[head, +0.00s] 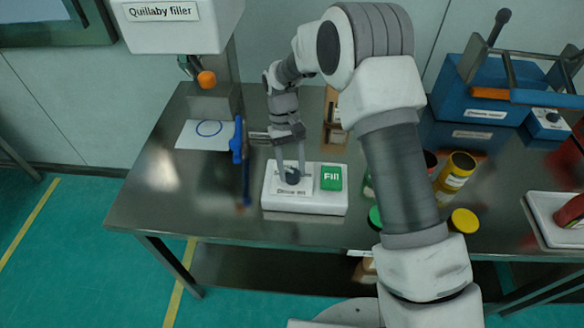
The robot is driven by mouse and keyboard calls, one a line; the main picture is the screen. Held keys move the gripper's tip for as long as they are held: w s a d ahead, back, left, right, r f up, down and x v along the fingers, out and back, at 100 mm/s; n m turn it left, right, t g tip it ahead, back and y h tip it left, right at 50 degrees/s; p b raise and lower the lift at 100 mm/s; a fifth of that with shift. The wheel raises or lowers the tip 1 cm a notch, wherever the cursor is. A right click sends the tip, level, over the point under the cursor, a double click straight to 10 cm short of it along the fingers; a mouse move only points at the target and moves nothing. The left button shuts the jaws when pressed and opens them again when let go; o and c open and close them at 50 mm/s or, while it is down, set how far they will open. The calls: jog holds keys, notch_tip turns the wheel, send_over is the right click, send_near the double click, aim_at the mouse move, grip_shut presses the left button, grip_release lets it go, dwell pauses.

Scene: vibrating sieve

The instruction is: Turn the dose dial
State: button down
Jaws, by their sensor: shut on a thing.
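The dose dial (291,178) is a small dark knob on a white control box (276,207) near the table's front edge. My gripper (291,172) points down at the dial and is shut on it, with one finger on each side. The fingers partly cover the dial, so its pointer and setting cannot be read. A green button marked "Fill" (331,178) sits on the same box, just right of the dial.
A blue tool (238,140) stands left of my gripper. Jars (455,172) and a blue sieve machine (470,95) are on the right.

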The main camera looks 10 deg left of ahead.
dwell(0.4)
jog(key=shift+c, duration=1.5)
grip_release()
jog(key=v, duration=1.7)
jog(key=shift+r+p, duration=0.25)
jog(key=shift+p, duration=0.2)
jog(key=shift+s, duration=0.1)
